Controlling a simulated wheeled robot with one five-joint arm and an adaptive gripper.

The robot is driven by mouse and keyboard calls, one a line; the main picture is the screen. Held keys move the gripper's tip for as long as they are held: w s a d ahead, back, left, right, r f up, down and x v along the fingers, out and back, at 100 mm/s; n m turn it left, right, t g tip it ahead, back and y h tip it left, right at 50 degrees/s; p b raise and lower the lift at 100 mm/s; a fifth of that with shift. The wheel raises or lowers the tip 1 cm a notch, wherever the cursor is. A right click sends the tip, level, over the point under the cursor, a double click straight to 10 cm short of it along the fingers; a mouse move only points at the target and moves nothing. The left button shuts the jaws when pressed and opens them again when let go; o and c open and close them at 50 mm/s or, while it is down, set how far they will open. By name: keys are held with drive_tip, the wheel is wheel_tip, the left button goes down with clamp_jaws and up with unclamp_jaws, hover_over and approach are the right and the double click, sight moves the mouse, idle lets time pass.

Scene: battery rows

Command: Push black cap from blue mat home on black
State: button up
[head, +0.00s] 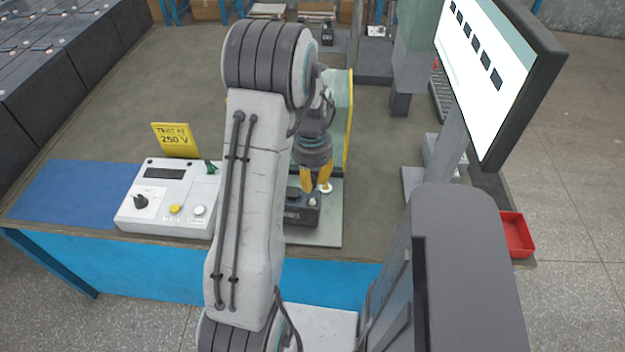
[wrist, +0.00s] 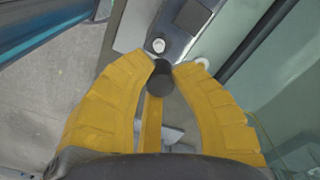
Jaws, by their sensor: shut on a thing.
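The black cap (wrist: 160,80) is between the fingertips of my gripper (wrist: 160,74) in the wrist view, and the yellow fingers are shut on it. In the head view my gripper (head: 317,186) is over the dark battery unit (head: 300,210), which is partly behind my arm. In the wrist view a pale round terminal (wrist: 157,45) shows on the grey unit just beyond the cap. A white round piece (wrist: 202,62) is beside the right fingertip. I cannot tell whether the cap touches a terminal. The blue mat (head: 70,195) at the left looks bare.
A white control box (head: 170,198) with knobs stands left of my arm, with a yellow 250 V sign (head: 174,139) behind it. A clear, yellow-edged panel (head: 345,120) stands close behind my gripper. A monitor (head: 495,75) and a red bin (head: 515,234) are at the right.

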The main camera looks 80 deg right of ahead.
sight(313, 199)
drive_tip(key=shift+s+f+b, duration=0.1)
drive_tip(key=shift+f+b, duration=0.7)
drive_tip(key=shift+f, duration=1.4)
drive_tip(key=shift+f+b, duration=1.45)
drive_tip(key=shift+b, duration=0.2)
idle(2.2)
drive_tip(key=o, duration=0.8)
drive_tip(key=shift+o, duration=0.2)
drive_tip(key=o, duration=0.5)
drive_tip(key=shift+r, duration=0.1)
